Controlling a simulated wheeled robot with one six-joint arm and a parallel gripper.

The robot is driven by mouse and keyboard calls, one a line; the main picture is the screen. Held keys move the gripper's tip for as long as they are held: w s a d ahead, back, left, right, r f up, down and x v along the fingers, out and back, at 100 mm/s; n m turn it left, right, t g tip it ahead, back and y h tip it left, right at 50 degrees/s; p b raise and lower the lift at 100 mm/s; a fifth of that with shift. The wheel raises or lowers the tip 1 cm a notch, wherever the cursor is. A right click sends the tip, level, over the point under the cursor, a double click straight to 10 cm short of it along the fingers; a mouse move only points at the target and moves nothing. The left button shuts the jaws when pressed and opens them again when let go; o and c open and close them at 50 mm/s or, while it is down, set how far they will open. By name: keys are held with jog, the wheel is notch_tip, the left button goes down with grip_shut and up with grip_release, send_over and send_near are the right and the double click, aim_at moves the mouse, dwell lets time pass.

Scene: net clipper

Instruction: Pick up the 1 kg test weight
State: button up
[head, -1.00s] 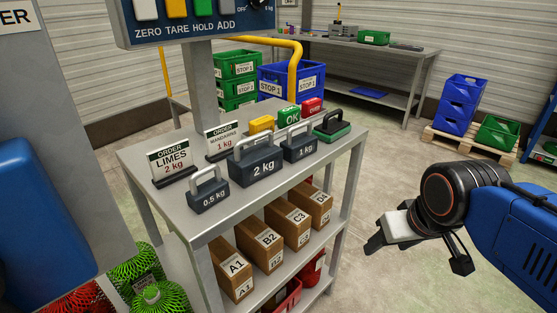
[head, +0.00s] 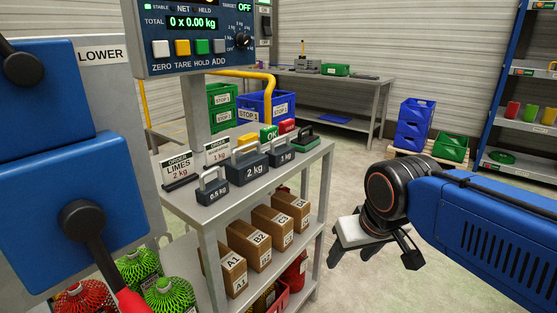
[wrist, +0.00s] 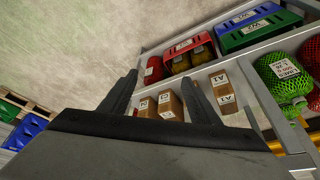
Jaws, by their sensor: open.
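The 1 kg test weight (head: 282,152) is a dark block with a grey handle. It stands upright on the top of the grey table (head: 228,199), right of the larger 2 kg weight (head: 250,168) and the small 0.5 kg weight (head: 213,190). My gripper (head: 354,262) is in front and to the right of the table, lower than its top and apart from the weights. Its two fingers (wrist: 160,92) are spread and empty in the wrist view. The wrist view shows the lower shelf, and the 1 kg weight is not seen there.
Cartons (head: 258,250) labelled A1 to D-row stand on the shelf below. Order signs (head: 178,168), an OK block (head: 268,134) and a green-and-black tool (head: 304,139) share the tabletop. A scale display (head: 195,30) rises on a post behind. Open floor lies right of the table.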

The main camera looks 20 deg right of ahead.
jog(key=w+a+r+m+g+h, duration=0.1)
jog(key=w+a+r+m, duration=0.15)
jog(key=w+r, duration=0.6)
jog(key=w+a+r+m+h, duration=0.1)
jog(key=w+a+r+m, duration=0.15)
jog(key=w+r, duration=0.55)
jog(key=m+h, duration=0.2)
jog(key=m, duration=0.4)
send_near(278, 150)
jog(key=shift+g, duration=0.4)
jog(key=x, duration=0.4)
jog(key=shift+w+d+f, duration=0.1)
jog(key=shift+w+d, duration=0.25)
jog(key=shift+a+x, duration=0.1)
jog(key=shift+x, duration=1.35)
jog(key=shift+a+x, duration=0.15)
jog(key=shift+x, duration=1.3)
jog(key=shift+w, duration=0.1)
grip_shut()
